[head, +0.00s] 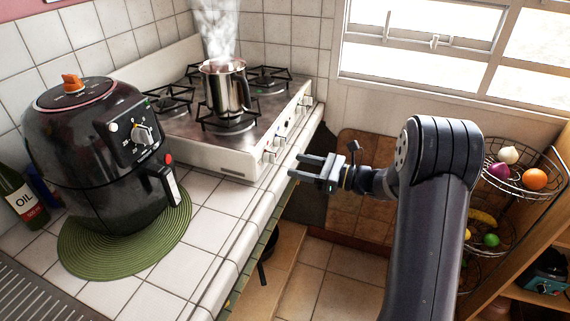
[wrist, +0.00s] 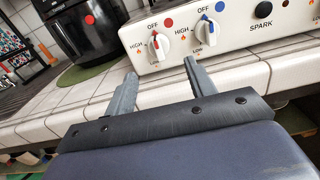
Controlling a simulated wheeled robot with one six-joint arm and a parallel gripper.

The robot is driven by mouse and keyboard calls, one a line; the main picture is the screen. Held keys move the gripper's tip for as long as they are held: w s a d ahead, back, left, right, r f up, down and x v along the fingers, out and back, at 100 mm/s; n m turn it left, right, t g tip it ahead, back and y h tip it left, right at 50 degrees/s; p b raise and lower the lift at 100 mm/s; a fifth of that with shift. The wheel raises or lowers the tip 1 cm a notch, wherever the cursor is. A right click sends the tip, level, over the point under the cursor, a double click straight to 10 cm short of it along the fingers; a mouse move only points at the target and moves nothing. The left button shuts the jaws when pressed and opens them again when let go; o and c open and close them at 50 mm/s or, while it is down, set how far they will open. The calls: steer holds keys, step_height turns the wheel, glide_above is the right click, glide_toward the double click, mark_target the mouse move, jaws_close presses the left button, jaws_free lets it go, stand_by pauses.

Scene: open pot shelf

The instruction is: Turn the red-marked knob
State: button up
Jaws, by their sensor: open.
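The red-marked knob (wrist: 157,45) is white with a red pointer line and sits at the left end of the stove's front panel in the wrist view. A red dot and "OFF" are printed above it, with "HIGH" and "LOW" beside it; its line points roughly up. In the head view it is the small nearest knob (head: 269,156) on the stove front. My gripper (wrist: 160,68) is open and empty, its fingertips short of the knob and apart from it. In the head view my gripper (head: 295,167) hangs off the counter's front edge, facing the stove.
A blue-marked knob (wrist: 205,34) is close to the right, then a black spark button (wrist: 263,9). A steaming metal pot (head: 225,88) stands on the stove (head: 185,134). A black air fryer (head: 90,150) is at left. The tiled counter edge (head: 235,250) runs below the knobs.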

mark_target(275, 160)
steer(key=shift+v, duration=1.8)
steer(key=shift+a, duration=0.1)
steer(key=p+x, duration=0.1)
steer(key=x, duration=0.9)
steer(key=shift+w+a+f, duration=0.1)
steer(key=shift+w+a, duration=0.05)
steer(key=shift+a, duration=0.2)
